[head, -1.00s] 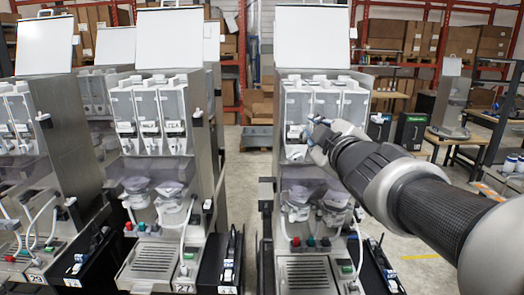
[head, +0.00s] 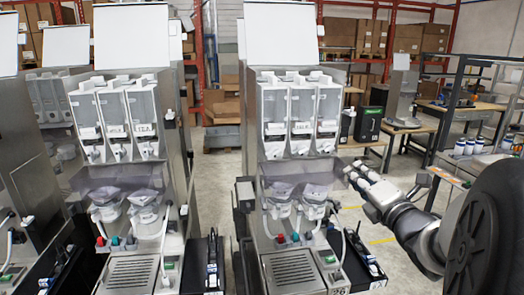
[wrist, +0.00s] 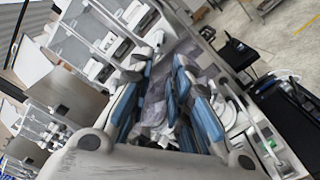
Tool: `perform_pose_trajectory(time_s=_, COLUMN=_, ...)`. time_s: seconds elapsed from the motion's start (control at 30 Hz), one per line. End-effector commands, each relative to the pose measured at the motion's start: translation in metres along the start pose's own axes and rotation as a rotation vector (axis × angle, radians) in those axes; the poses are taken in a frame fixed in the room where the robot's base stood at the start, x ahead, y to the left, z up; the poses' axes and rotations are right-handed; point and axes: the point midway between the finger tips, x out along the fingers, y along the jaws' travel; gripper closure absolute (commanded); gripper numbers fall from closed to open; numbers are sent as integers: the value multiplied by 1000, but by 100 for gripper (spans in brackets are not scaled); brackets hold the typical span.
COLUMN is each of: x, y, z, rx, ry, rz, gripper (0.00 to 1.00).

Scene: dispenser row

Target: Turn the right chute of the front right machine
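The front right machine (head: 252,200) stands in the middle of the head view, with three clear canisters side by side. Its right chute (head: 326,148) is the white spout under the rightmost canister. It hangs downward; its exact turn is too small to tell. My gripper (head: 358,172) is right of and below this chute, apart from it, near the clear splash cover. In the wrist view my gripper (wrist: 165,62) has its blue-padded fingers spread with nothing held between them. The canisters are tilted at the upper left there, with white spouts close beyond the fingertips.
A similar machine (head: 130,120) stands to the left. A black side tray (head: 355,262) is at the machine's lower right. A table with cans (head: 470,150) stands at right, with open floor between.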

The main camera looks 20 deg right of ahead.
Motion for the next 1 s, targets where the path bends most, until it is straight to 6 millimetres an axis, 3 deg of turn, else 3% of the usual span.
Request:
perform_pose_trajectory(time_s=0.4, x=94, y=0, z=-2, rx=2, ry=4, rz=1, gripper=82)
perform_pose_trajectory(time_s=0.6, x=128, y=0, z=-1, rx=2, ry=2, rz=0, gripper=82)
perform_pose_trajectory(time_s=0.8, x=145, y=0, z=-1, rx=2, ry=0, rz=0, gripper=82)
perform_pose_trajectory(time_s=1.0, x=148, y=0, z=0, rx=2, ry=0, rz=-1, gripper=82)
